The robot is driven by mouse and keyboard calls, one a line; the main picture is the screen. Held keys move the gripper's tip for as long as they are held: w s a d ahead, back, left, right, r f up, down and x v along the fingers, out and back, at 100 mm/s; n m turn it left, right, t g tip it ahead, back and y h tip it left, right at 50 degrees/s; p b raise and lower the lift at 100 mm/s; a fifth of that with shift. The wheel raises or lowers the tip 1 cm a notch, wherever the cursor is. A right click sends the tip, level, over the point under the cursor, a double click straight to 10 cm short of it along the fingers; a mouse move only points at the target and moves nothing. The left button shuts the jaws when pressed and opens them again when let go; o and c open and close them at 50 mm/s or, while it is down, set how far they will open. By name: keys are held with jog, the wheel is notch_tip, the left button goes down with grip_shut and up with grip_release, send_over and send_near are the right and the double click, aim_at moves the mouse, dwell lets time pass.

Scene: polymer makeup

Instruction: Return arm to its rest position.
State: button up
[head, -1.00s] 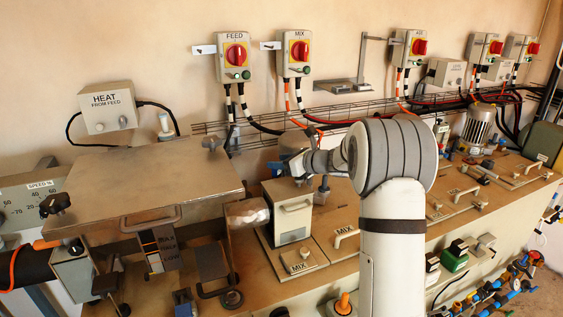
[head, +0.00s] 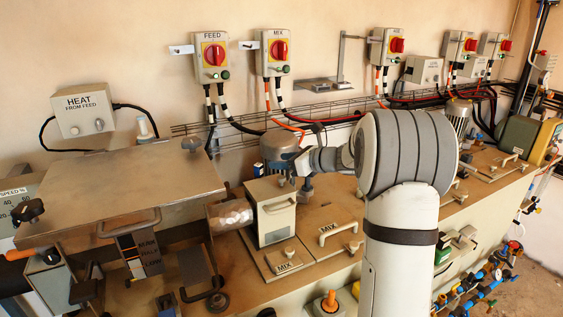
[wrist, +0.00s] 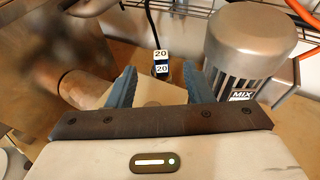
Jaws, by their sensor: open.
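My arm (head: 400,230) stands in the right half of the head view, with its large grey joint above the white column. My gripper (head: 304,180) points left and down over the bench, near the white mixer box (head: 272,210). In the wrist view my gripper (wrist: 160,80) shows two blue fingers spread apart, with nothing held between them. Beyond the fingers lie a pale lid and a small block marked 20 (wrist: 161,62). A grey MIX motor (wrist: 243,50) stands just right of the fingers. I cannot tell the exact gap to these things.
FEED (head: 211,57) and MIX (head: 272,52) switches hang on the wall above a wire cable tray (head: 330,112).

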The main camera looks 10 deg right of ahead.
jog(key=s+a+f+n+g+h, duration=0.1)
jog(key=s+a+n+g+h, duration=0.15)
jog(key=s+a+n, duration=0.55)
jog(key=s+a+f+n+g+h, duration=0.15)
jog(key=s+n+g, duration=0.35)
jog(key=s, duration=0.8)
jog(key=s+d+f+n+h, duration=0.2)
jog(key=s+n, duration=0.5)
jog(key=s, duration=0.1)
jog(key=s+d+f+n+h, duration=0.2)
jog(key=s+n+h, duration=0.1)
jog(key=s+n, duration=0.4)
jog(key=shift+s+g, duration=0.35)
jog(key=shift+s, duration=0.8)
jog(key=shift+s+d+f+n+h, duration=0.15)
jog(key=shift+s+d+n+h, duration=0.15)
jog(key=shift+h, duration=0.1)
